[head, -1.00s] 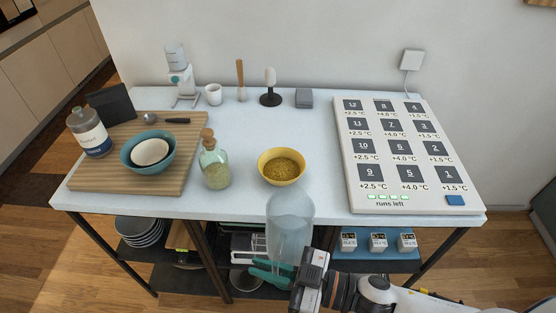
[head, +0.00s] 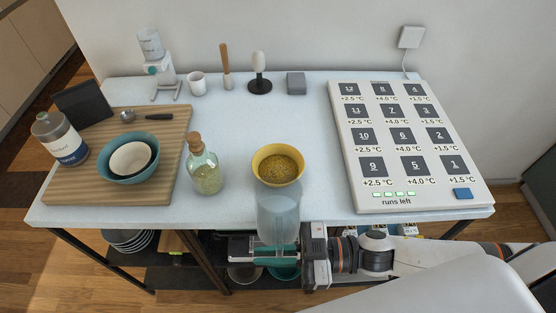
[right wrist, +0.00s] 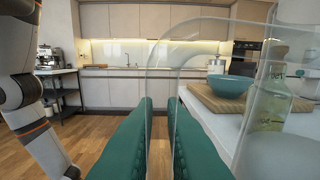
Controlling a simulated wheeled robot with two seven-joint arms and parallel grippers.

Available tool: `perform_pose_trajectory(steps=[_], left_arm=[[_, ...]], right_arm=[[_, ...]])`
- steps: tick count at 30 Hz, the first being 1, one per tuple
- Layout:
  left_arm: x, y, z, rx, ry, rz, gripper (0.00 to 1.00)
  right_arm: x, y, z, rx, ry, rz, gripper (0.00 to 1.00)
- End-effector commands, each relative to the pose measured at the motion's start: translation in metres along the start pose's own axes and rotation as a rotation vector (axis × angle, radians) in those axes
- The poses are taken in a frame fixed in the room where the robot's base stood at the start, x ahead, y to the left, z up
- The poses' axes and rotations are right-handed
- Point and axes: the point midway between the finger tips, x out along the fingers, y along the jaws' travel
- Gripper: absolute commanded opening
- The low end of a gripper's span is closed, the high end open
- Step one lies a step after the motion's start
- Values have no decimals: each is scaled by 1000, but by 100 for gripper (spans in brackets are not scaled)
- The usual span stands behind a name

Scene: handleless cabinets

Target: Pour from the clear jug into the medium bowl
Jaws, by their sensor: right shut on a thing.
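The clear jug (head: 279,217) is upright in front of the table's front edge. My right gripper (head: 280,255), with teal fingers, is shut on its lower part; the teal fingers (right wrist: 160,145) also show through clear walls in the right wrist view. Whether the jug holds anything is hard to tell. A yellow bowl (head: 262,177) full of golden grains stands just behind the jug's top in the head view. A teal bowl (head: 120,176) with a cream bowl (head: 117,158) nested in it sits on the cutting board. Which bowl is the medium one is unclear. My left gripper is out of view.
A corked glass bottle (head: 204,172) stands between the cutting board (head: 172,150) and the yellow bowl. A large panel with labelled squares (head: 438,203) fills the table's right. A labelled bottle (head: 60,140) stands at left.

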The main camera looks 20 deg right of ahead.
Motion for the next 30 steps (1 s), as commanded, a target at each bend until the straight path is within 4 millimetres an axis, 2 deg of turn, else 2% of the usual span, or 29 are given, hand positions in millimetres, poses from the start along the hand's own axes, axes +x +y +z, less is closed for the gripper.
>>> perform_pose_trajectory(steps=[14,30], left_arm=[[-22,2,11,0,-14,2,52],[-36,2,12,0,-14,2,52]], right_arm=[[1,-9,31,167,-5,-7,0],[1,-33,56,439,-2,-8,0]])
